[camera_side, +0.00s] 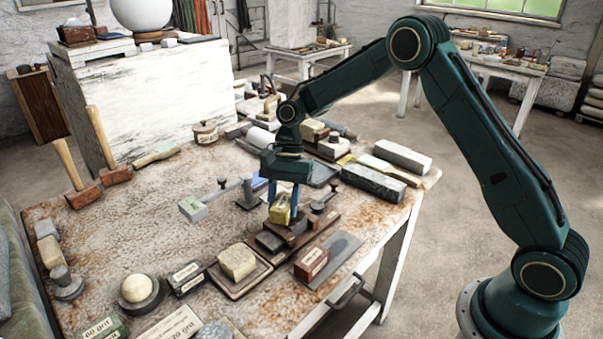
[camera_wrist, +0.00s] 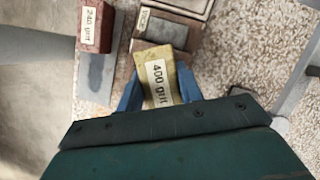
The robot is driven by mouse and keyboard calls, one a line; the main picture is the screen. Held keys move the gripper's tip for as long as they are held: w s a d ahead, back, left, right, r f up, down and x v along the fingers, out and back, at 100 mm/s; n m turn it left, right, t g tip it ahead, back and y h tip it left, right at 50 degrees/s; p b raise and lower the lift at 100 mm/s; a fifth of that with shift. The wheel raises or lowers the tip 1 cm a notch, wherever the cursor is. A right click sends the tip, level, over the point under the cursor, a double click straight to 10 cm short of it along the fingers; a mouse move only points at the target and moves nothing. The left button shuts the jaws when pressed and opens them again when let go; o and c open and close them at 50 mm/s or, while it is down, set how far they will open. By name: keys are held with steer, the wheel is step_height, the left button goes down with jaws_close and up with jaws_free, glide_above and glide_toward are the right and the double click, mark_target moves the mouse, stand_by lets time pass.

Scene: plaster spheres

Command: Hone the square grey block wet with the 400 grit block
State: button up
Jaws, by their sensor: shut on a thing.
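My gripper (camera_wrist: 159,92) has its blue fingers shut on the yellow block labelled 400 grit (camera_wrist: 157,72). In the side view this 400 grit block (camera_side: 280,209) hangs below my gripper (camera_side: 283,196), over the back part of a brown wooden board (camera_side: 317,232). A dark grey, square-looking block (camera_side: 269,241) lies at the board's front left end, beside the held block. It also shows in the wrist view (camera_wrist: 170,34), just beyond the held block. I cannot tell whether the held block touches anything beneath it.
A red 240 grit block (camera_side: 311,262) stands on a grey plate (camera_side: 345,246) to the right. A pale block (camera_side: 238,261) sits on a tray to the left. Dark stone bars (camera_side: 368,182) lie behind. The table's left middle (camera_side: 130,220) is mostly clear.

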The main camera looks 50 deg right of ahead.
steer(key=shift+f, duration=0.3)
steer(key=shift+d, duration=0.15)
steer(key=shift+w+d+r, duration=0.1)
steer(key=shift+w+d, duration=0.15)
steer(key=shift+d, duration=0.1)
steer(key=shift+d, duration=0.1)
steer(key=shift+w+d, duration=0.25)
steer(key=shift+d, duration=0.15)
stand_by(0.4)
steer(key=shift+s+a+f, duration=0.1)
steer(key=shift+s+a, duration=0.2)
steer(key=shift+a, duration=0.2)
steer(key=shift+s+a+f, duration=0.1)
steer(key=shift+s+a, duration=0.15)
steer(key=shift+a, duration=0.25)
steer(key=shift+s+a+r, duration=0.1)
steer(key=shift+s+a, duration=0.2)
steer(key=shift+a, duration=0.2)
steer(key=shift+s+a, duration=0.25)
steer(key=shift+a, duration=0.25)
